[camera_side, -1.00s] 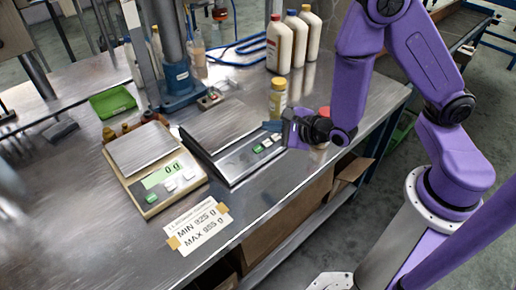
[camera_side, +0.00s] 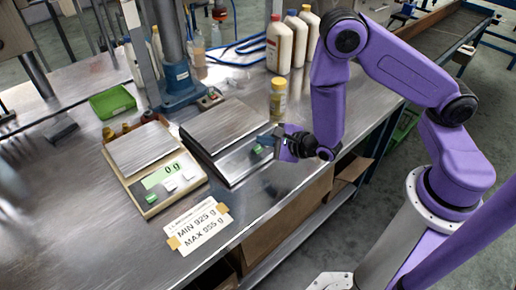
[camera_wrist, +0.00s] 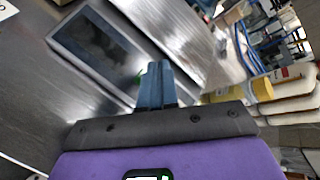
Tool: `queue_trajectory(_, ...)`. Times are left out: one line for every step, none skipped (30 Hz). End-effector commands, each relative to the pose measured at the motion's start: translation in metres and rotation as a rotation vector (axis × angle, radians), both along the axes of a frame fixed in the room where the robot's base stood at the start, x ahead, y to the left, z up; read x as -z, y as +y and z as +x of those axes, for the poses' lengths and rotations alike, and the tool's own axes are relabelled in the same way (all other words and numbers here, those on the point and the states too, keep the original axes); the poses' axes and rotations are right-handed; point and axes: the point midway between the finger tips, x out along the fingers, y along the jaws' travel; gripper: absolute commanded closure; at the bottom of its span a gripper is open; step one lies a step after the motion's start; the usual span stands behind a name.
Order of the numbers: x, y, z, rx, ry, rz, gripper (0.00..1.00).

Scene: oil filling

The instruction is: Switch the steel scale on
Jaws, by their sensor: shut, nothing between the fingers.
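The steel scale (camera_side: 222,124) stands in the middle of the bench, with a bare plate and a dark front panel (camera_side: 236,164). Its green button (camera_side: 257,149) shows at the panel's right part, and my gripper hides the buttons beyond it. In the wrist view its dark display (camera_wrist: 95,45) shows no digits, and a sliver of green (camera_wrist: 138,78) shows beside my fingertips. My gripper (camera_side: 270,138) is shut and empty, with blue fingertips (camera_wrist: 158,72) over the button end of the panel. I cannot tell whether they touch a button.
A cream scale (camera_side: 152,203) reading 0 g stands close on the left. A yellow-capped jar (camera_side: 278,100) stands just behind my gripper. A taped label (camera_side: 198,228) lies in front. Several bottles (camera_side: 286,45) stand at the back. The bench's front right is clear.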

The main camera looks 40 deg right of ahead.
Motion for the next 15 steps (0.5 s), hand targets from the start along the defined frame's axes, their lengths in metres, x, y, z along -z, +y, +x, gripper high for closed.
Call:
queue_trajectory(0.005,0.000,0.002,-0.001,0.001,-0.001,1.00)
queue_trajectory(0.008,0.000,0.002,-0.001,0.001,-0.001,1.00)
queue_trajectory(0.010,0.000,0.004,0.000,0.000,0.000,1.00)
queue_trajectory(0.012,0.000,0.004,0.000,0.000,0.000,1.00)
queue_trajectory(0.014,0.000,0.005,0.000,0.000,0.000,1.00)
queue_trajectory(0.016,0.000,0.005,0.001,0.001,0.000,1.00)
queue_trajectory(0.017,0.000,0.006,0.000,0.000,0.000,1.00)
queue_trajectory(0.017,0.000,0.006,0.000,0.000,0.000,1.00)
queue_trajectory(0.018,0.000,0.006,0.000,0.000,0.001,1.00)
queue_trajectory(0.018,0.000,0.007,0.000,0.000,0.001,1.00)
queue_trajectory(0.019,0.000,0.007,0.000,0.000,0.001,1.00)
queue_trajectory(0.019,0.000,0.007,0.000,0.000,0.001,1.00)
queue_trajectory(0.019,0.000,0.007,0.000,0.000,0.001,1.00)
queue_trajectory(0.019,0.000,0.007,0.000,0.000,0.001,1.00)
queue_trajectory(0.019,0.000,0.007,0.000,0.000,0.001,1.00)
